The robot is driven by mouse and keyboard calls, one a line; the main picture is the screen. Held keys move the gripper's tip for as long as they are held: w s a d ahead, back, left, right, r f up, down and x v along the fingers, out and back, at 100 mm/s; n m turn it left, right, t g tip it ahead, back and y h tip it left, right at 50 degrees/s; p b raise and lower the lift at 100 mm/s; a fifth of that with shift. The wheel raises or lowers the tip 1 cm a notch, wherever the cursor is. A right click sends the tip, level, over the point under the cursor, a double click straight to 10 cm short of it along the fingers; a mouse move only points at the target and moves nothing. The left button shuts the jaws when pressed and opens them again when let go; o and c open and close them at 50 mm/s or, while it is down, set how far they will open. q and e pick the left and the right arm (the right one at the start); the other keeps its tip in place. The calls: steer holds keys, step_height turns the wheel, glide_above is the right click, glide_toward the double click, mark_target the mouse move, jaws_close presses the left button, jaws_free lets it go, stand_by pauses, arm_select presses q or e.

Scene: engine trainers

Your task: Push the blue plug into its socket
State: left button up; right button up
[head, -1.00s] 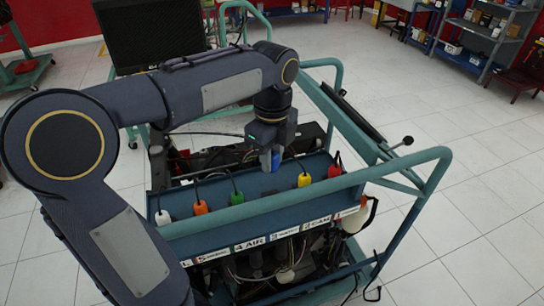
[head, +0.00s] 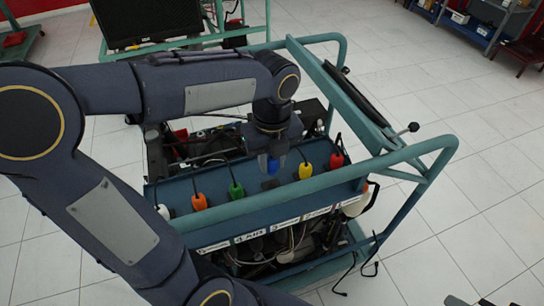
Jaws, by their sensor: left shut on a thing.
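The blue plug (head: 273,166) hangs below my left gripper (head: 270,154), which is shut on it. The plug is above the blue panel (head: 215,208) of the engine trainer, between the green plug (head: 235,190) and the yellow plug (head: 305,172). A dark socket (head: 270,184) shows on the panel just below the blue plug. The plug's tip looks close to it, but I cannot tell whether they touch. My right gripper is not in view.
The white (head: 163,212), orange (head: 198,202) and red (head: 337,160) plugs stand in the same row, with black cables. A teal tube frame (head: 400,150) surrounds the panel. A black lever knob (head: 413,127) sticks out at the right.

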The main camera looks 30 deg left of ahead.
mark_target(272, 187)
arm_select(q)
steer(key=shift+f+b, duration=2.35)
steer(key=shift+f, duration=0.35)
steer(key=shift+p, duration=0.55)
steer(key=shift+f+b, duration=0.45)
steer(key=shift+f, duration=0.15)
steer(key=o, duration=1.1)
step_height(272, 187, up, 8)
steer(key=shift+f+p, duration=0.1)
steer(key=shift+p, duration=0.35)
